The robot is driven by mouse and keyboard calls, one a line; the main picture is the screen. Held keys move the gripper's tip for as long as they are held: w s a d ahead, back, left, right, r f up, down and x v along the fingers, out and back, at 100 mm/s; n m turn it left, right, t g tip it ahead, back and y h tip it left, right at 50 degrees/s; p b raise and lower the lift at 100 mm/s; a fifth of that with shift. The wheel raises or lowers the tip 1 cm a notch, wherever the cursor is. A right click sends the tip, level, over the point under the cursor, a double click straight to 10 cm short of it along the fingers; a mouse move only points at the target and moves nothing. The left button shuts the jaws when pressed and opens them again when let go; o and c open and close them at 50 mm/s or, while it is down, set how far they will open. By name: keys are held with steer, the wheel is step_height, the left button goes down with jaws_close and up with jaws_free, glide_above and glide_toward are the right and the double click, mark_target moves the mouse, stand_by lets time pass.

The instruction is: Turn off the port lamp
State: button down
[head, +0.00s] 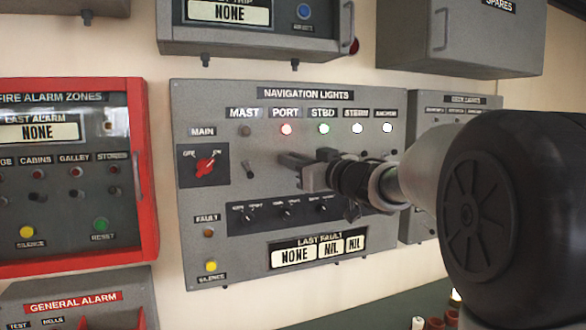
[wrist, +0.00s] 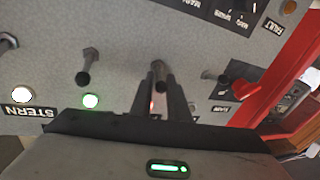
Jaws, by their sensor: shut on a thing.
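The grey navigation lights panel (head: 225,110) is on the wall. Its port lamp (head: 286,129) glows red; a sliver of it shows between my fingers in the wrist view (wrist: 152,105). My gripper (head: 287,160) is in front of the panel below this lamp. In the wrist view, which is upside down, my gripper (wrist: 158,88) is shut on the port toggle switch (wrist: 160,80), with one finger on each side of it. The fingers hide the port switch in the head view.
The mast lamp (head: 246,130) is dark and its switch (head: 248,169) stands just left of my gripper. The starboard lamp (head: 323,128) is lit; its switch (wrist: 88,62) is close by. The red main rotary switch (head: 205,165) and several selector knobs are nearby.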

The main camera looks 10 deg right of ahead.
step_height(320, 180, down, 3)
steer(key=n+t+y+b, duration=0.1)
steer(key=t+b, duration=0.3)
steer(key=b, duration=1.1)
steer(key=shift+f+n+y, duration=0.1)
steer(key=shift+n+y, duration=0.3)
steer(key=shift+y, duration=0.5)
steer(key=t+y+b, duration=0.1)
steer(key=b, duration=0.2)
steer(key=shift+a+n+b, duration=0.1)
steer(key=shift+n+b, duration=0.3)
steer(key=shift+w+y+b, duration=0.1)
steer(key=shift+y+b, duration=0.3)
steer(key=shift+b, duration=0.2)
steer(key=shift+r+n+t, duration=0.2)
steer(key=shift+n+t, duration=0.1)
steer(key=c, duration=2)
jaws_free()
